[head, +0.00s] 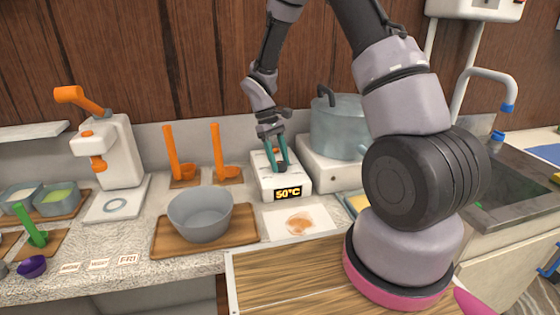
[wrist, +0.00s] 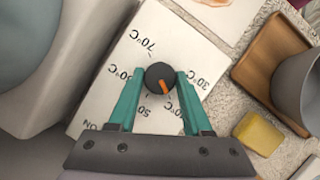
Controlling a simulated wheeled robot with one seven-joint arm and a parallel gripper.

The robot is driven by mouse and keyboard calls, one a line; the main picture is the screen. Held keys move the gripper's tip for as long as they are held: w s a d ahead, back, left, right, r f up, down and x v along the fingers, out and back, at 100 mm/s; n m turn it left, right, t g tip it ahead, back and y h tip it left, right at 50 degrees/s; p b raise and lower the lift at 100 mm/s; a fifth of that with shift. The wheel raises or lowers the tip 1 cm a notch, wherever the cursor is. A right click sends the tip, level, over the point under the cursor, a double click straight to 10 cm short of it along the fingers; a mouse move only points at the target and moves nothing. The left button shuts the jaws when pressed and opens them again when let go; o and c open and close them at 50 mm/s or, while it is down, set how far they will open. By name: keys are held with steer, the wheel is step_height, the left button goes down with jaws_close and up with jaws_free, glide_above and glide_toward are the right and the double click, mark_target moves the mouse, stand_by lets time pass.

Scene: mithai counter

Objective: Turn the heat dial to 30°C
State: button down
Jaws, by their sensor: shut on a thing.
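The heat dial (wrist: 154,70) is a dark round knob with an orange pointer on the white control box (head: 262,182). The 30°C mark is at the right of the dial, 70°C at the upper left. The box's display (head: 288,193) reads 50°C. My gripper (head: 277,168) reaches down onto the box, and its teal fingers are shut on the dial from both sides in the wrist view (wrist: 160,78). Fingers partly cover some marks.
A lidded pot (head: 335,132) stands on a white unit just right of the box. A grey bowl (head: 200,213) on a wooden board (head: 165,240) is to the left. Two orange ladles (head: 218,155) stand behind. A paper with a food smear (head: 318,220) lies in front.

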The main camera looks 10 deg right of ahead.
steer(key=n+t+h, duration=0.1)
steer(key=n, duration=0.2)
steer(key=n+t, duration=0.1)
steer(key=n, duration=0.2)
steer(key=shift+s+a+h, duration=0.1)
steer(key=shift+a+h, duration=0.05)
steer(key=shift+h, duration=0.25)
steer(key=n+t, duration=0.1)
steer(key=n, duration=0.2)
steer(key=n+t, duration=0.1)
steer(key=n, duration=0.1)
steer(key=shift+s+n, duration=0.15)
steer(key=shift+n, duration=0.25)
steer(key=shift+c, duration=1.7)
jaws_free()
steer(key=v, duration=1)
steer(key=shift+a+r, duration=0.25)
steer(key=shift+a, duration=0.1)
steer(key=shift+r, duration=0.1)
